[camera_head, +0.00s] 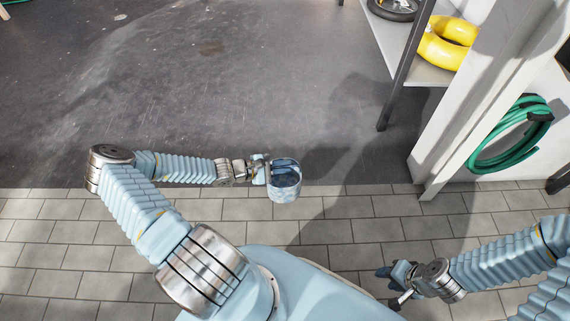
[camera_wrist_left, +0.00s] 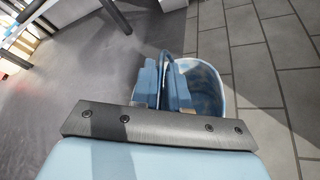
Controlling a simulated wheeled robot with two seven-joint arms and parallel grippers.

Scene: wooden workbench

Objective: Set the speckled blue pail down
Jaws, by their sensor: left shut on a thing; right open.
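The speckled blue pail (camera_head: 285,187) hangs from my left gripper (camera_head: 266,170) near the middle of the head view. In the left wrist view the pail (camera_wrist_left: 208,88) shows its open top, and its handle stands between the fingers of my left gripper (camera_wrist_left: 165,82). The left gripper is shut on the pail's handle. The pail appears upright and held above the floor; its underside is hidden. My right gripper (camera_head: 392,286) is at the lower right of the head view, open and away from the pail.
The floor is paved with grey tiles (camera_head: 340,207) near me and dark concrete (camera_head: 200,70) beyond. A shelf with a yellow ring (camera_head: 445,43) stands at the upper right. A green hose (camera_head: 512,135) hangs on the white wall at the right. No workbench shows.

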